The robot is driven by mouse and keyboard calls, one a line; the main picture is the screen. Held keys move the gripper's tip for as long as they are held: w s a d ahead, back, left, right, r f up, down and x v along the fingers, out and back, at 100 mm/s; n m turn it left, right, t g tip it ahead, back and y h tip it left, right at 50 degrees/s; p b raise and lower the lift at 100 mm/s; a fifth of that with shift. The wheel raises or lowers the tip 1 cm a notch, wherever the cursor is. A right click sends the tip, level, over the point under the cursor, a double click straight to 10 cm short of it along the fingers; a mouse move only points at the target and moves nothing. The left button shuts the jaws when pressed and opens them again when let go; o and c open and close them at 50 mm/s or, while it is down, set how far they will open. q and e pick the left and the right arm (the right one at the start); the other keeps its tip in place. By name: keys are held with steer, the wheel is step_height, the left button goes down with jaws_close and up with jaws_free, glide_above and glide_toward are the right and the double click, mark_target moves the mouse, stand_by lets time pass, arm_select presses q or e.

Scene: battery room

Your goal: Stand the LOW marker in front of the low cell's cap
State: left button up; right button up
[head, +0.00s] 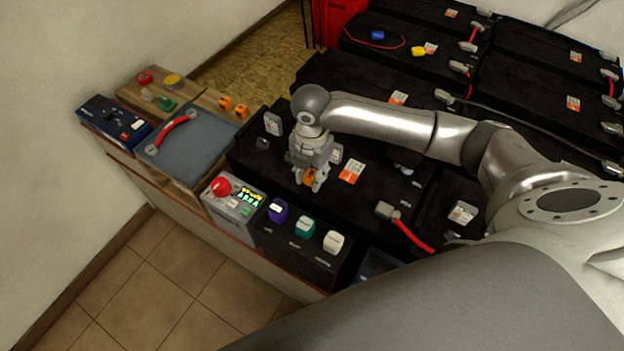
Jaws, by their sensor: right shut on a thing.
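My right gripper (312,182) is over the top of the near black battery (375,205), pointing down. It is shut on a small orange piece (309,177), which looks like the marker; no lettering can be read on it. The piece is low, close to the battery top; I cannot tell whether it touches. A dark round cap (262,143) shows on the battery to the left of the gripper. Which cap belongs to the low cell cannot be told. My left gripper is not in view.
Two similar orange pieces (233,107) lie by a wooden tray. A grey box with a red button (221,187) and purple (277,210), teal (304,227) and white (333,241) items line the front. A red cable (412,236) lies right. More batteries stand behind.

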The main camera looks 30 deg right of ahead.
mark_target(312, 173)
steer(key=shift+d+f, duration=0.1)
steer(key=shift+f, duration=1.5)
steer(key=shift+f, duration=0.1)
steer(key=o, duration=0.8)
steer(key=shift+o, duration=0.2)
step_height(312, 173, up, 12)
steer(key=shift+r, duration=0.15)
